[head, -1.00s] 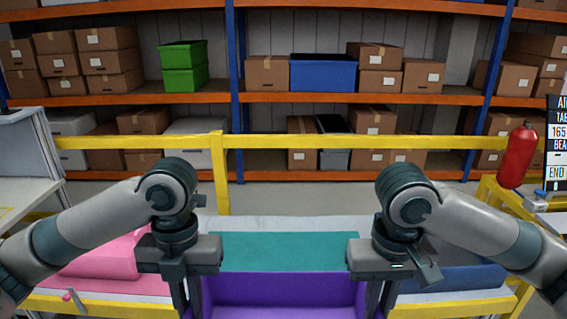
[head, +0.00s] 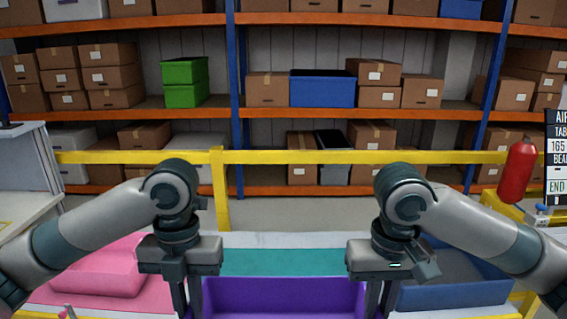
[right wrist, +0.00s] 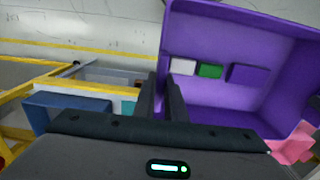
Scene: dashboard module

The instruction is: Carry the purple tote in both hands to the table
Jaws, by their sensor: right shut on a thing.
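The purple tote (head: 284,298) is at the bottom middle of the head view, its lower part cut off. My left gripper (head: 187,300) is at its left wall and appears shut on it. My right gripper (head: 379,300) is shut on its right wall. In the right wrist view, the right gripper's fingers (right wrist: 163,100) are at the wall of the tote (right wrist: 230,38), which has small white, green and dark purple blocks inside. The table (head: 290,239), with a teal area (head: 285,262) in its middle, lies beyond the tote.
A pink bin (head: 108,265) stands on the table's left part and a blue bin (head: 455,290) on its right. A yellow rail (head: 300,157) and loaded shelves (head: 340,107) are behind. A red fire extinguisher (head: 517,172) stands at the right. The teal area looks clear.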

